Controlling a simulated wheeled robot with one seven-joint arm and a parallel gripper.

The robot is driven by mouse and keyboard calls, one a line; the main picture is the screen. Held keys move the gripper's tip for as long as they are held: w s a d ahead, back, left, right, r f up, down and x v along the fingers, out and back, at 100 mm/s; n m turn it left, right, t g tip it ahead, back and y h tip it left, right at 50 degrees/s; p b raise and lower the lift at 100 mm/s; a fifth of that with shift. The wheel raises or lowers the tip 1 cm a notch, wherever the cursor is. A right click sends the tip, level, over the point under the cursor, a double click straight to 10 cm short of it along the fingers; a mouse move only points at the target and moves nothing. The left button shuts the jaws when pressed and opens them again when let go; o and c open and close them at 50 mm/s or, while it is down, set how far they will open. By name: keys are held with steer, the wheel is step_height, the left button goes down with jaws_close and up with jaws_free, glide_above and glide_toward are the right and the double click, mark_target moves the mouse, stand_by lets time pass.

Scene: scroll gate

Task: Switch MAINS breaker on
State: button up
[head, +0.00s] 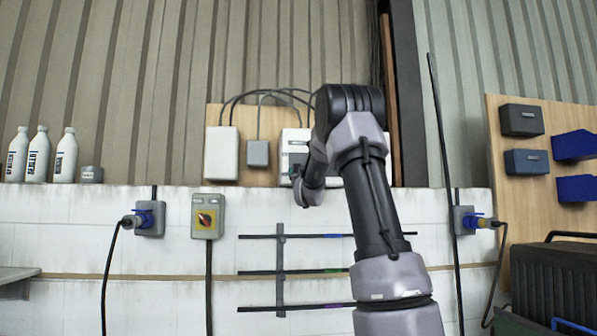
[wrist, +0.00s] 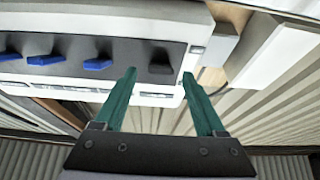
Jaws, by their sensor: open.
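The breaker box (head: 294,140) is white and mounted on a wooden board; my arm hides much of it in the head view. In the wrist view its dark switch strip (wrist: 120,85) carries several blue toggles, including one blue toggle (wrist: 98,64), and a wider dark toggle (wrist: 160,67). No MAINS label is legible. My gripper (wrist: 159,76) has two green fingers, apart and empty. The dark toggle appears between the fingertips in the picture; I cannot tell whether they touch it.
A white box (head: 221,153) and a small grey box (head: 258,154) hang left of the breaker box, with cables above. White bottles (head: 65,157) stand on the ledge.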

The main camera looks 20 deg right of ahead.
steer(key=shift+x, duration=1.85)
jaws_close()
